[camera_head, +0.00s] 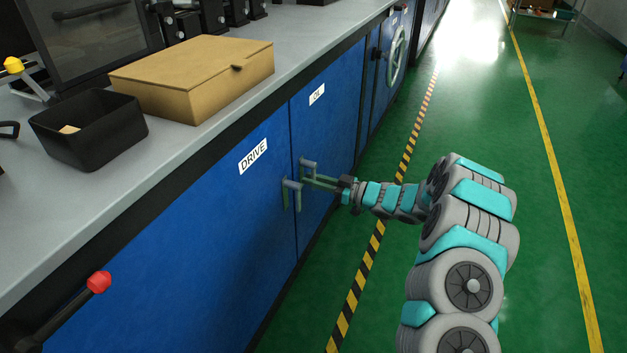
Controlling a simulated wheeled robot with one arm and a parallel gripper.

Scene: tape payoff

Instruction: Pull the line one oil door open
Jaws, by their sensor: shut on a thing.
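The oil door (332,130) is a blue cabinet panel with a white OIL label (316,95). It looks closed, flush with the drive door (225,230) to its left. Its grey bar handle (308,163) stands near its left edge, just right of the seam. My gripper (306,181) reaches in from the right and is shut on this handle.
A grey worktop (215,122) overhangs the doors and carries a cardboard box (190,75) and a black bin (90,130). A red-knobbed lever (98,282) sticks out at lower left. A handwheel (397,55) is farther along. The green floor (480,110) is clear to the right.

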